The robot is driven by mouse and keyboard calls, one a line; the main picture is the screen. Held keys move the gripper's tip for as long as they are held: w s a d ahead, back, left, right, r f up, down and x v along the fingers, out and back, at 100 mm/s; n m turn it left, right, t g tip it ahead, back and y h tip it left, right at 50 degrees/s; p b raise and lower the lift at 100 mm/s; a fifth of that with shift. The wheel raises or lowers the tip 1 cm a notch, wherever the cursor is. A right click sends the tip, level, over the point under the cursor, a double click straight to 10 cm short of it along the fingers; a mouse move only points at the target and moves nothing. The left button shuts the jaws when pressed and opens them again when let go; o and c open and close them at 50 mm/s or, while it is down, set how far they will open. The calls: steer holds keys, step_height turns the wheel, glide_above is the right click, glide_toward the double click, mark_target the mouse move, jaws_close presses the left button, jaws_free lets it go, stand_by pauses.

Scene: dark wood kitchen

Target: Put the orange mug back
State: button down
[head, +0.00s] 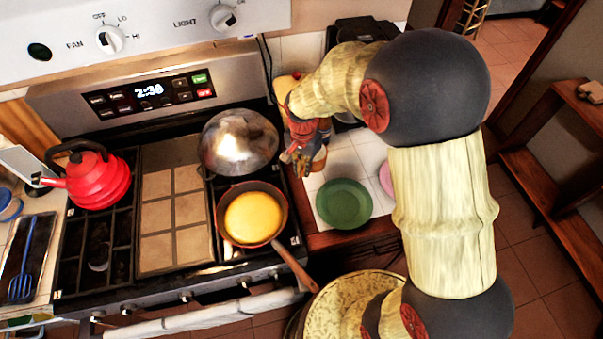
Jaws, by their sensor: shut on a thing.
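My gripper (303,163) points down over the white tiled counter right of the stove, beside the metal wok. It is shut on the orange mug (320,160), of which only a small part shows past the fingers. The rest of the mug is hidden by my gripper. I cannot tell whether the mug touches the counter.
A green plate (344,204) and a partly hidden pink plate (386,180) lie on the counter. A metal wok (238,142), a pan with yellow food (253,217) and a red kettle (98,180) stand on the stove. A yellow-orange object (283,86) is behind my gripper.

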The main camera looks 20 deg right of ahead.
steer(key=w+f, duration=0.2)
steer(key=f, duration=0.1)
steer(key=w+f, duration=0.1)
steer(key=f, duration=0.1)
steer(key=shift+w+f+b, duration=0.1)
steer(key=shift+w+b, duration=0.2)
steer(key=shift+w, duration=0.1)
steer(key=shift+f, duration=1.35)
steer(key=shift+f+b, duration=0.2)
steer(key=shift+b, duration=0.1)
steer(key=c, duration=2)
jaws_free()
steer(key=shift+o, duration=0.2)
